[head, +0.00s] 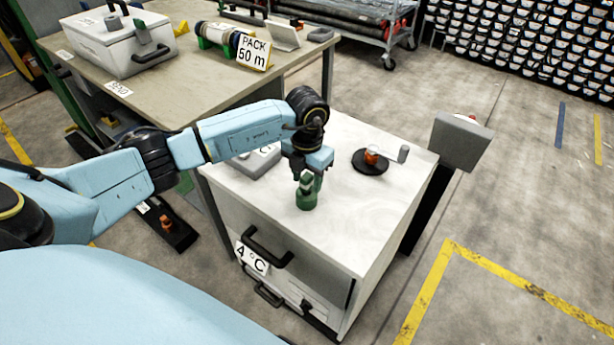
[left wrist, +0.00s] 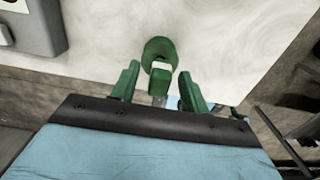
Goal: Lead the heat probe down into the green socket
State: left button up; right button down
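A green socket (head: 306,201) stands on the white cabinet top, near its front edge. It shows in the left wrist view as a round green ring (left wrist: 158,46). My left gripper (head: 307,178) points down just above the socket. In the left wrist view its two green fingers (left wrist: 158,88) stand apart. My right gripper is not in view.
On the cabinet top (head: 370,205), a black disc (head: 370,168) carries an orange part (head: 371,157) with a pale grey cylinder beside it. A grey box (head: 254,162) lies behind my left arm. A grey panel on a post (head: 462,140) stands at the right.

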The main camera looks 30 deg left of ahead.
pick_arm(q)
jog(key=shift+r, duration=0.55)
notch_tip(320, 180, up, 12)
jog(key=p, duration=0.1)
jog(key=shift+r, duration=0.15)
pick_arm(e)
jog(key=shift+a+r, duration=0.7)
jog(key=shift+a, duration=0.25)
